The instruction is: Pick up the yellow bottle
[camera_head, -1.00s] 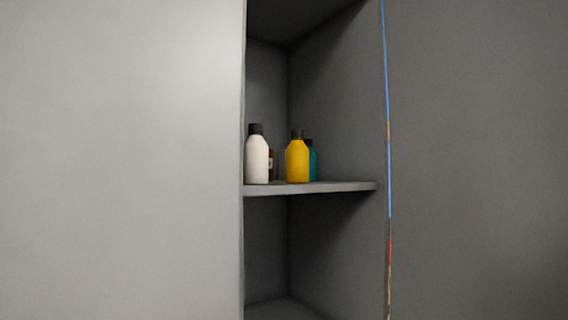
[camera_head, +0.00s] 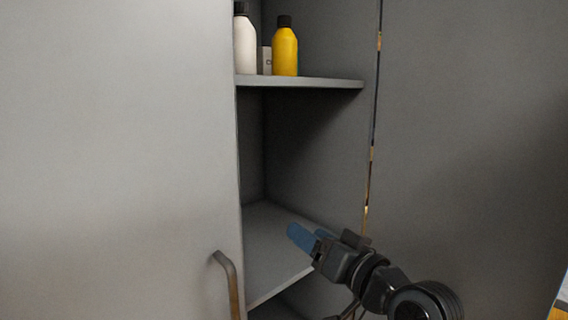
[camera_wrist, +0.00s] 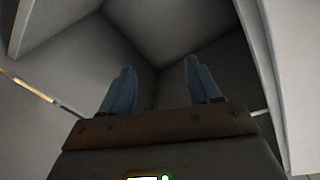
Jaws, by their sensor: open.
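The yellow bottle (camera_head: 285,52) has a dark cap and stands upright on the upper shelf in the head view. My gripper (camera_head: 300,238) has blue fingers and is well below the bottle, in front of the lower shelf's space, touching nothing that I can see. In the wrist view my gripper (camera_wrist: 157,88) is open and empty, its two fingers spread apart against grey cabinet walls. The bottle does not show in the wrist view.
A white bottle (camera_head: 245,45) stands just left of the yellow one. A small pale item (camera_head: 266,60) and a teal sliver show behind. The shelf (camera_head: 300,83) lies above my gripper. A door handle (camera_head: 229,280) sticks out at lower left. The lower shelf (camera_head: 268,245) looks bare.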

